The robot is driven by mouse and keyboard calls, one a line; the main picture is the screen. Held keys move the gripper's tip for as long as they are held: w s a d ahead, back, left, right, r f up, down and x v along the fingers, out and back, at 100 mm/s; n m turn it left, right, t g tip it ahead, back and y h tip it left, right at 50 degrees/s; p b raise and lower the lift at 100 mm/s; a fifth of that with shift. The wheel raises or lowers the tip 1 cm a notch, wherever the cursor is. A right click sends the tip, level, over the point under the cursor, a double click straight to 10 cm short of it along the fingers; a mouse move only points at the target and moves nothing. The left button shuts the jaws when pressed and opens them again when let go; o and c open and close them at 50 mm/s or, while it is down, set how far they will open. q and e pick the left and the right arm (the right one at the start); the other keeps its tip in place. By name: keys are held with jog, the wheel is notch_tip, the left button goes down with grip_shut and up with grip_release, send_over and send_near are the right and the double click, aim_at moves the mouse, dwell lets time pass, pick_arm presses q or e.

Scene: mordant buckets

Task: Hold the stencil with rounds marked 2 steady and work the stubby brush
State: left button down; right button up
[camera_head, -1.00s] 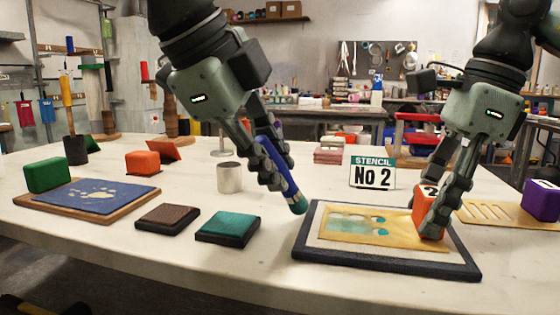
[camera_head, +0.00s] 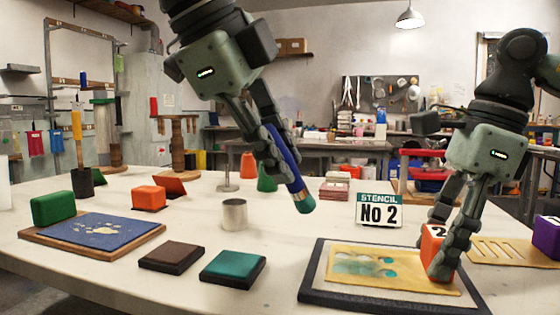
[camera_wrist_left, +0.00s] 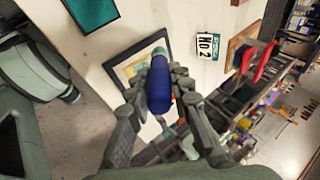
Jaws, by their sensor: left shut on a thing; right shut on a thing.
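My left gripper (camera_head: 285,168) is shut on the blue stubby brush (camera_head: 290,180), which slants down to a teal tip. The tip is in the air behind the left part of the dark-framed board (camera_head: 310,285). In the left wrist view the brush (camera_wrist_left: 158,85) sits between the fingers, pointing toward the board. The tan stencil with rounds (camera_head: 415,284) lies on the board, with teal showing in some rounds. My right gripper (camera_head: 438,262) is shut on the orange block marked 2 (camera_head: 432,240) at the stencil's right end, partly hiding it.
A teal pad (camera_head: 233,268) and a brown pad (camera_head: 171,256) lie left of the board. A slotted stencil (camera_head: 490,250) with a purple block (camera_head: 547,236) lies at right.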

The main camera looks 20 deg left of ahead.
aim_at(281, 138)
pick_arm(q)
jog(key=shift+r, duration=1.5)
jog(key=shift+d+r, duration=0.1)
dwell(0.6)
jog(key=s+d+r, duration=0.1)
jog(key=d+r, duration=0.2)
jog(key=d, duration=0.1)
jog(key=shift+a+f, duration=0.15)
jog(key=shift+f, duration=1.1)
jog(key=shift+a+f, duration=0.15)
jog(key=shift+f, duration=1.1)
notch_tip(281, 138, down, 6)
jog(key=shift+s+a, duration=0.15)
jog(key=shift+s, duration=0.15)
